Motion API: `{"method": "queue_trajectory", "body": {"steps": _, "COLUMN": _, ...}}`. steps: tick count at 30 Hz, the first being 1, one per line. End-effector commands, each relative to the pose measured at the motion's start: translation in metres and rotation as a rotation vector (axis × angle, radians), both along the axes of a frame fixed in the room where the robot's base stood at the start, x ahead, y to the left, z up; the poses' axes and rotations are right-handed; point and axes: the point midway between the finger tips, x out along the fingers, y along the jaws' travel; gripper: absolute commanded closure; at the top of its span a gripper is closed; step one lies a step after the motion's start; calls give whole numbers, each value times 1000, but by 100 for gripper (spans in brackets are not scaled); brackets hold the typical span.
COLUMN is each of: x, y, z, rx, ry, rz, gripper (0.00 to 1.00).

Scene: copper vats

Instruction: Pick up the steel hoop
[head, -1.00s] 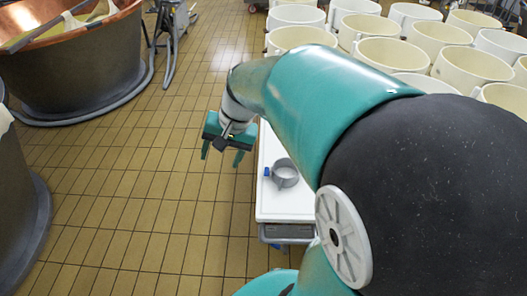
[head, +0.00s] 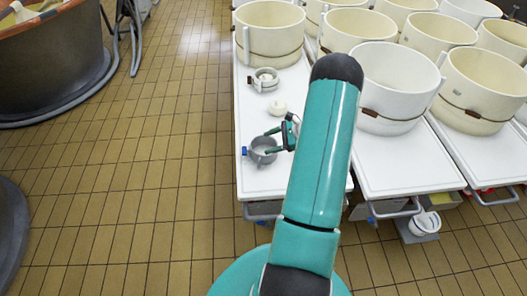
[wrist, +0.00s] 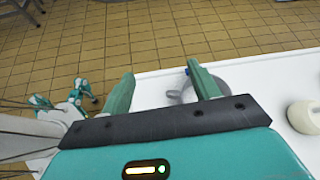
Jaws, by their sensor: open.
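The steel hoop (head: 263,159) is a grey ring lying on the white tabletop (head: 262,184), near its left edge. A small blue part sticks out on its left side. My gripper (head: 268,141) is open, with its fingers pointing left at the hoop in the head view. In the wrist view my gripper (wrist: 160,70) is empty between its fingers. The right finger there covers part of the hoop (wrist: 220,80), and the left finger is over the floor beyond the table edge. I cannot tell whether a finger touches the hoop.
A white round knob-like piece (head: 278,107) and another small ringed item (head: 265,79) stand farther back on the table. Large cream tubs (head: 268,35) fill the back and right. The tiled floor (head: 170,150) to the left is open.

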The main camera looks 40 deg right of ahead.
Motion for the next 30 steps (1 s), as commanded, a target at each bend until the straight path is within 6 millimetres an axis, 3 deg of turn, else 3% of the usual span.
{"method": "queue_trajectory", "body": {"steps": 1, "x": -13, "y": -14, "z": -25, "rx": 53, "ry": 4, "rz": -72, "gripper": 39}}
{"method": "queue_trajectory", "body": {"steps": 6, "x": -42, "y": -45, "z": -78, "rx": 177, "ry": -4, "rz": -255, "gripper": 39}}
{"method": "queue_trajectory", "body": {"steps": 11, "x": -53, "y": -55, "z": -99, "rx": 224, "ry": -11, "rz": -325, "gripper": 39}}
{"method": "queue_trajectory", "body": {"steps": 14, "x": -47, "y": -53, "z": -103, "rx": 227, "ry": -13, "rz": -331, "gripper": 39}}
{"method": "queue_trajectory", "body": {"steps": 24, "x": 4, "y": -25, "z": -127, "rx": 227, "ry": -10, "rz": -326, "gripper": 39}}
{"method": "queue_trajectory", "body": {"steps": 30, "x": 18, "y": -19, "z": -132, "rx": 224, "ry": -11, "rz": -328, "gripper": 39}}
